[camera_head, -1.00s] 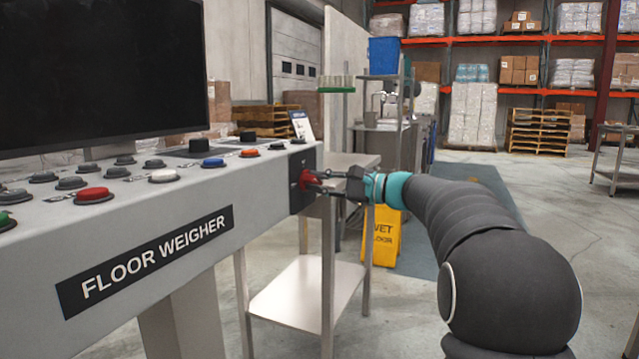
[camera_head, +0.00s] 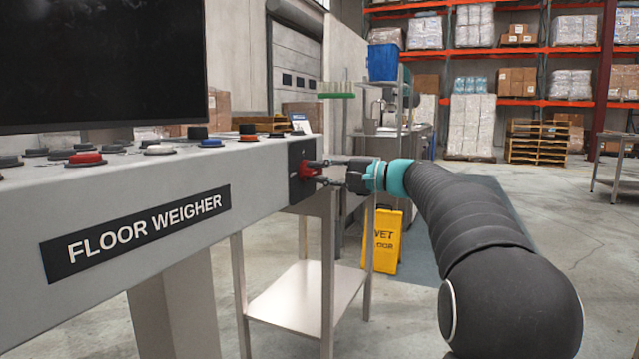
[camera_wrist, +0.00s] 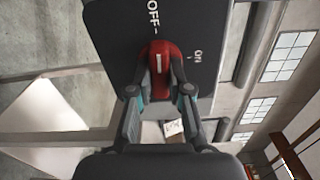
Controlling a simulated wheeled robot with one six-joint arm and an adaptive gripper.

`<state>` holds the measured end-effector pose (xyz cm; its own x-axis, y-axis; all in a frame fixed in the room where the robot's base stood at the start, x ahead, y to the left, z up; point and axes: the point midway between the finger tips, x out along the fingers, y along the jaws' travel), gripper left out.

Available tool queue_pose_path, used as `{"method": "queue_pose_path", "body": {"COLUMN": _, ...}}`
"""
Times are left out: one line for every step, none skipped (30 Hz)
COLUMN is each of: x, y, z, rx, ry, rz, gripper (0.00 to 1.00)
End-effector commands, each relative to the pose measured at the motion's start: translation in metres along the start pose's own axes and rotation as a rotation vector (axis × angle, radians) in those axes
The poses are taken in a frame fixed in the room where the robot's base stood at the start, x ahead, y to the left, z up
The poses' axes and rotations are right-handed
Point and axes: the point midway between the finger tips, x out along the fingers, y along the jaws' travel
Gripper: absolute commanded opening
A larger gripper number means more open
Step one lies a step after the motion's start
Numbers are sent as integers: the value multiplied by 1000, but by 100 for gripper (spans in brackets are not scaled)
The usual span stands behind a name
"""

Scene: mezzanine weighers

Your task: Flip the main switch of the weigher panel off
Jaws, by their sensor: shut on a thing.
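The weigher panel (camera_head: 170,215) is a grey console marked FLOOR WEIGHER at the left of the head view. On its right end is a black switch plate (camera_head: 297,158) with the red main switch (camera_head: 306,171). My gripper (camera_head: 315,172) reaches in from the right and is shut on the red switch. In the wrist view the switch (camera_wrist: 158,66) is a red knob between my fingertips (camera_wrist: 159,90). Its white line lies roughly in line with the OFF mark on the plate (camera_wrist: 120,40); ON is to the right. The fingers hide part of the knob's lower sides.
A dark screen (camera_head: 100,60) stands above the panel's buttons. A metal table (camera_head: 300,300) with a lower shelf stands below the switch. A yellow wet-floor sign (camera_head: 385,240) is behind my arm.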

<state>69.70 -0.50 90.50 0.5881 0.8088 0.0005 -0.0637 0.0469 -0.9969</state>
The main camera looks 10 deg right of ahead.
Motion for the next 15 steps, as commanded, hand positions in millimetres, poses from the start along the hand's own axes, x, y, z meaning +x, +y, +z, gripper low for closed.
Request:
{"method": "queue_pose_path", "body": {"x": 0, "y": 3, "z": 0, "rx": -21, "ry": 0, "rz": 1, "gripper": 0}}
{"method": "queue_pose_path", "body": {"x": 0, "y": 3, "z": 0, "rx": -32, "ry": 0, "rz": 1, "gripper": 0}}
{"method": "queue_pose_path", "body": {"x": 0, "y": 2, "z": 0, "rx": -47, "ry": 0, "rz": 1, "gripper": 0}}
{"method": "queue_pose_path", "body": {"x": 0, "y": 2, "z": 0, "rx": -56, "ry": 0, "rz": 1, "gripper": 0}}
{"method": "queue_pose_path", "body": {"x": 0, "y": 2, "z": 0, "rx": -64, "ry": 0, "rz": 1, "gripper": 0}}
{"method": "queue_pose_path", "body": {"x": 0, "y": 2, "z": 0, "rx": -73, "ry": 0, "rz": 1, "gripper": 0}}
{"method": "queue_pose_path", "body": {"x": 0, "y": 1, "z": 0, "rx": -79, "ry": 0, "rz": 1, "gripper": 0}}
{"method": "queue_pose_path", "body": {"x": 0, "y": 1, "z": 0, "rx": -84, "ry": 0, "rz": 1, "gripper": 0}}
{"method": "queue_pose_path", "body": {"x": 0, "y": 1, "z": 0, "rx": -89, "ry": -1, "rz": 1, "gripper": 0}}
{"method": "queue_pose_path", "body": {"x": 0, "y": 1, "z": 0, "rx": -92, "ry": -1, "rz": 1, "gripper": 0}}
{"method": "queue_pose_path", "body": {"x": 0, "y": 1, "z": 0, "rx": -93, "ry": -1, "rz": 2, "gripper": 0}}
{"method": "queue_pose_path", "body": {"x": 0, "y": 1, "z": 0, "rx": -95, "ry": -1, "rz": 2, "gripper": 0}}
{"method": "queue_pose_path", "body": {"x": 0, "y": 1, "z": 0, "rx": -96, "ry": -1, "rz": 2, "gripper": 0}}
{"method": "queue_pose_path", "body": {"x": 0, "y": 0, "z": 0, "rx": -96, "ry": -1, "rz": 2, "gripper": 0}}
{"method": "queue_pose_path", "body": {"x": 0, "y": 0, "z": 0, "rx": -96, "ry": -1, "rz": 2, "gripper": 0}}
